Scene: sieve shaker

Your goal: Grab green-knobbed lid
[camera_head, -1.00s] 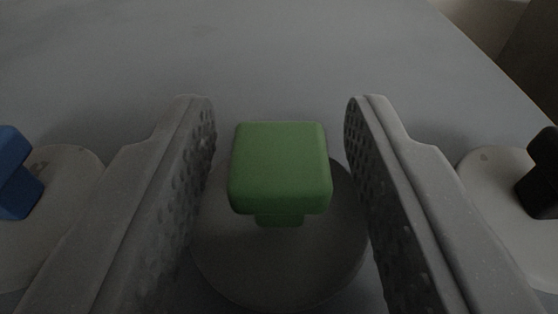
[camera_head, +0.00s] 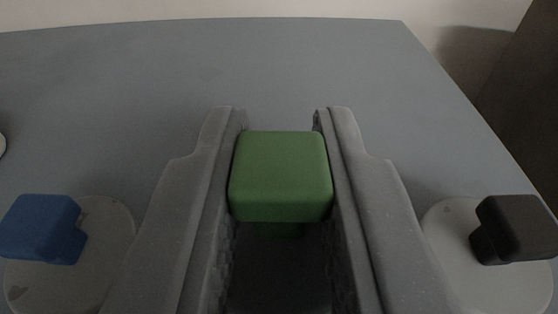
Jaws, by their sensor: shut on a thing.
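The green knob of the lid (camera_head: 280,175) is in the middle of the view, between the two grey fingers of my gripper (camera_head: 280,150). The fingers are shut on the knob and touch its left and right sides. The lid's disc below the knob is in dark shadow and mostly hidden by the knob and fingers. I cannot tell how high the lid is above the table.
A lid with a blue knob (camera_head: 42,228) lies at the left, and a lid with a black knob (camera_head: 515,228) lies at the right, both close to my fingers. The grey table (camera_head: 280,65) is clear ahead, up to its far edge. A dark upright surface (camera_head: 525,95) stands beyond the right edge.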

